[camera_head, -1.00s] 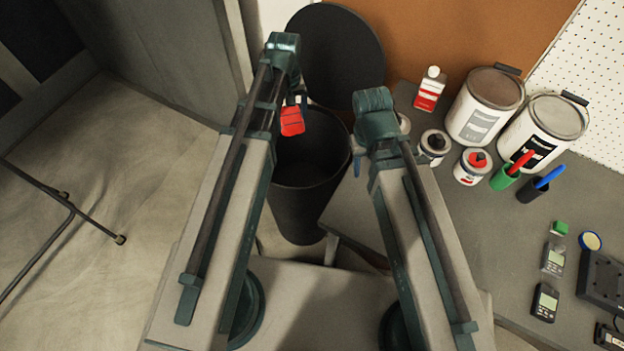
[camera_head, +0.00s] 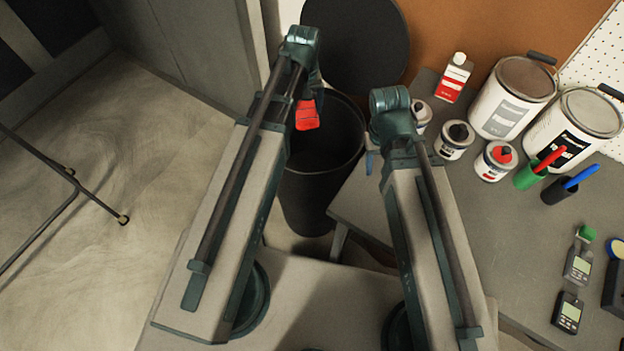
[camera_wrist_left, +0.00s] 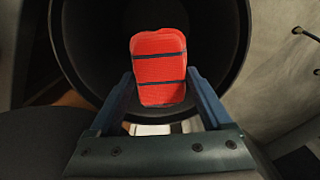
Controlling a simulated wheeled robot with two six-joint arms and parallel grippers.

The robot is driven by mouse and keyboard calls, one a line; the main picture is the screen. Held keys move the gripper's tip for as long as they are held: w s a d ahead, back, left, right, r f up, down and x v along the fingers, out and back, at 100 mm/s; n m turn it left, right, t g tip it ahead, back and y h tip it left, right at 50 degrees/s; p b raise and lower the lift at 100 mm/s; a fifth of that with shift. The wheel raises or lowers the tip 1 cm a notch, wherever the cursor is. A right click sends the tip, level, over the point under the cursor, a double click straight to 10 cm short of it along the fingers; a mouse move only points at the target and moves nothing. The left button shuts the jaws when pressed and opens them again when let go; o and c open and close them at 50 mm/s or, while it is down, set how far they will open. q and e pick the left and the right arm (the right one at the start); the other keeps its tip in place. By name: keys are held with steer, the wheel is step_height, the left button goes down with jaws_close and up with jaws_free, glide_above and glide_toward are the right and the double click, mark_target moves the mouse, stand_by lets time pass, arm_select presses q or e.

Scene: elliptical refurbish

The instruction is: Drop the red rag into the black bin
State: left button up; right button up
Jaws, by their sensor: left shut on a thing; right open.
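The red rag (camera_head: 307,113) is a folded red piece over the mouth of the black bin (camera_head: 318,188) in the head view. In the left wrist view the rag (camera_wrist_left: 158,66), with dark stripes, sits between the two fingers of my left gripper (camera_wrist_left: 160,92). The gripper is shut on it, and the dark bin interior (camera_wrist_left: 95,40) lies behind it. In the head view my left gripper is largely hidden behind its arm. My right gripper is largely hidden beyond its wrist, near the bin's right side; a small blue part (camera_head: 369,163) shows there.
A round black lid (camera_head: 355,45) stands behind the bin. The grey workbench (camera_head: 470,225) at right carries paint cans (camera_head: 512,98), smaller cans (camera_head: 454,140), a red-and-white bottle (camera_head: 454,78), markers and meters. The floor (camera_head: 130,160) at left is mostly clear, with a thin black metal frame.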

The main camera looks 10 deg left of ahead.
arm_select(q)
steer(key=o, duration=1)
steer(key=shift+r, duration=0.15)
arm_select(e)
steer(key=shift+r, duration=0.15)
arm_select(q)
step_height(320, 180, up, 14)
steer(key=p, duration=1.4)
steer(key=shift+f, duration=0.25)
arm_select(e)
step_height(320, 180, up, 14)
steer(key=shift+f, duration=0.2)
arm_select(q)
steer(key=s+d+m+y, duration=0.1)
steer(key=s+d+m, duration=0.7)
steer(key=s, duration=0.6)
steer(key=shift+d, duration=1.2)
